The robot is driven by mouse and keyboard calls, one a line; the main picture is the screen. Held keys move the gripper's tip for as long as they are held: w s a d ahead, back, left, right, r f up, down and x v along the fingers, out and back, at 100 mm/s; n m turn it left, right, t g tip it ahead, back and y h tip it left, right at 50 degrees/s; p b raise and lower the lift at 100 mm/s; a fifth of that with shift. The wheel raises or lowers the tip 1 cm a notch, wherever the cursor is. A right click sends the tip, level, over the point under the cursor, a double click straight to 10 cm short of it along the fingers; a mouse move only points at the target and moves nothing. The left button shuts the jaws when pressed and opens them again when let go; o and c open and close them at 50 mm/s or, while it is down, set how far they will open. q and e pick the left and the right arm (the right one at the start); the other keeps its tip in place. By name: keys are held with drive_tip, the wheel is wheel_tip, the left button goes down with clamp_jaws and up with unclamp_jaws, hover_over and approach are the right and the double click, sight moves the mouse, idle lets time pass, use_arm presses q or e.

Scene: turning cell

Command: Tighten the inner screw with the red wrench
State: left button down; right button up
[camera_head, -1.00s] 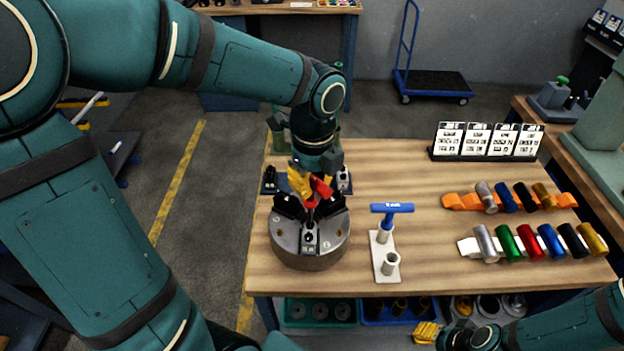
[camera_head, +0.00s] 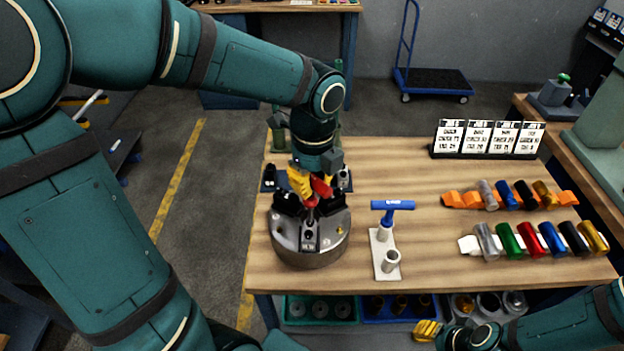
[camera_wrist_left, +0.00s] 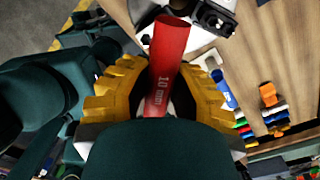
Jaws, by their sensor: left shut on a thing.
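The red wrench (camera_wrist_left: 167,60), marked 10 mm, is between the yellow fingers of my left gripper (camera_head: 309,184). The gripper is shut on it, and its red part also shows in the head view (camera_head: 321,188). The wrench points down over the middle of the round grey chuck (camera_head: 310,258), which has black jaws (camera_head: 286,203) on top. The wrench's lower end is hidden among the jaws, so I cannot tell whether it touches a screw. The inner screw is not discernible. My right gripper (camera_head: 428,330) is at the lower right, away from the chuck; its opening is unclear.
A blue T-handled wrench (camera_head: 392,206) stands in a white two-socket holder (camera_head: 386,268) right of the chuck. Coloured cylinders (camera_head: 532,240) lie on racks at the right. Cards (camera_head: 487,140) stand behind them. The wooden table (camera_head: 400,165) is clear between chuck and cards.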

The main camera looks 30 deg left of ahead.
use_arm(q)
drive_tip(key=shift+f, duration=0.25)
idle(0.3)
idle(0.4)
drive_tip(key=shift+m+p, duration=0.3)
drive_tip(key=shift+m, duration=0.3)
drive_tip(key=shift+m+p, duration=0.4)
drive_tip(key=shift+m, duration=0.3)
drive_tip(key=shift+s+m+p, duration=0.1)
drive_tip(key=shift+m+p, duration=0.8)
drive_tip(key=shift+m, duration=0.4)
